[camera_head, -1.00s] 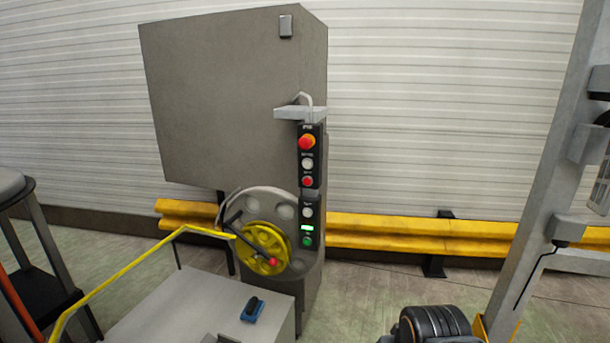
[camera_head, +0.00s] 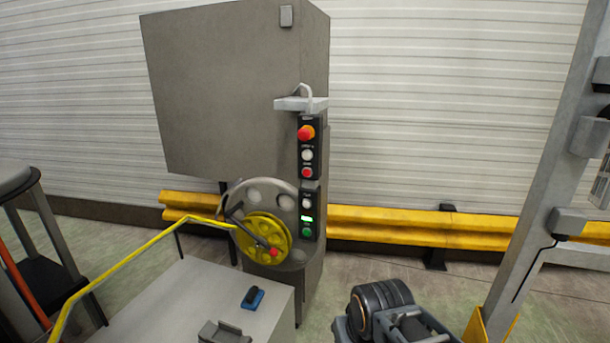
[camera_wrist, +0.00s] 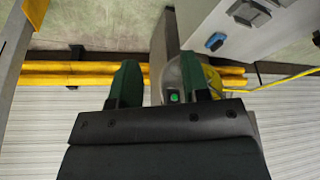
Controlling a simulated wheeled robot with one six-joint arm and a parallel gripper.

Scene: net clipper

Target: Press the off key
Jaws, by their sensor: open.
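A black control panel (camera_head: 310,175) runs down the front edge of the grey machine. Lower are another white button (camera_head: 306,202), a lit green display (camera_head: 306,218) and a green button (camera_head: 307,232). The labels are too small to read, so I cannot tell which is the off key. My gripper (camera_wrist: 158,62) is open and empty in the wrist view. The green button (camera_wrist: 174,97) shows between its green fingers, apart from them; the rest of the panel is hidden there.
A yellow wheel (camera_head: 262,240) with a crank stands left of the panel. A yellow rail (camera_head: 130,268) and a grey box (camera_head: 180,300) with a blue-and-black item (camera_head: 252,299) stand in front. A yellow guard rail (camera_head: 390,228) runs along the wall.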

